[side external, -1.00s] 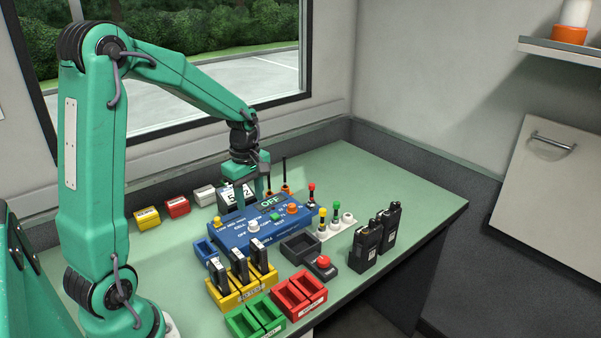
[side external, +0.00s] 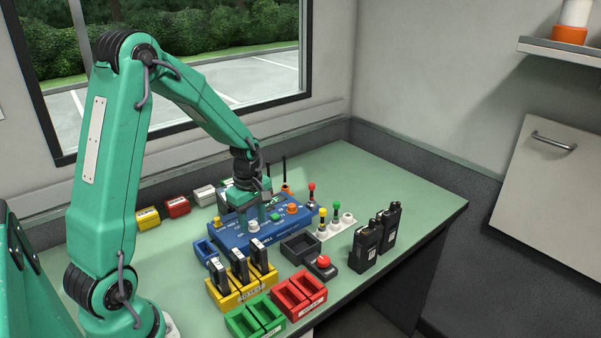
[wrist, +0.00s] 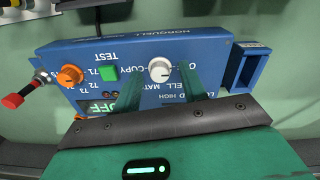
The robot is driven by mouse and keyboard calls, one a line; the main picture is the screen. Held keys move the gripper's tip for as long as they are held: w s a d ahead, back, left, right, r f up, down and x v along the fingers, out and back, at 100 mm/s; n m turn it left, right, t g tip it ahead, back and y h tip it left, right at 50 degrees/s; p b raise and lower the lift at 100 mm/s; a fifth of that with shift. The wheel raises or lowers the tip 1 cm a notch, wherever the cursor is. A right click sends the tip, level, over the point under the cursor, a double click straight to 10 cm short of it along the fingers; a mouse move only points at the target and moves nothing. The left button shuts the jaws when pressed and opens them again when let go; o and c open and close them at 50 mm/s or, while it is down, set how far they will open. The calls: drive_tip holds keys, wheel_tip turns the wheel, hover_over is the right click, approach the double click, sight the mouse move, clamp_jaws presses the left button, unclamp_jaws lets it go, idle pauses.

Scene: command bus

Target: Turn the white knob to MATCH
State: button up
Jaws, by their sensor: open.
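The white knob (side external: 253,226) sits on the front part of the blue panel box (side external: 290,228). In the wrist view the white knob (wrist: 160,70) shows a dark pointer mark, with printed words around it partly hidden by my fingers. My gripper (side external: 252,221) is over the panel, pointing down. In the wrist view my gripper (wrist: 160,75) is open, with one finger on each side of the knob and a gap visible on both sides. Whether the fingertips are down at knob height is hard to tell.
On the panel are an orange knob (wrist: 70,76), a green button (wrist: 108,73) and a display (wrist: 104,106) reading OFF. Yellow (side external: 268,283), red (side external: 318,291) and green (side external: 240,326) trays stand in front. Black radios (side external: 366,244) stand right.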

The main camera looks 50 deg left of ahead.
clamp_jaws()
drive_tip(key=shift+m, duration=0.3)
drive_tip(key=m, duration=0.4)
drive_tip(key=shift+m, duration=0.4)
drive_tip(key=m, duration=1.1)
drive_tip(key=shift+a+m, duration=0.1)
drive_tip(key=shift+m, duration=0.2)
drive_tip(key=m, duration=0.6)
drive_tip(key=shift+m, duration=0.4)
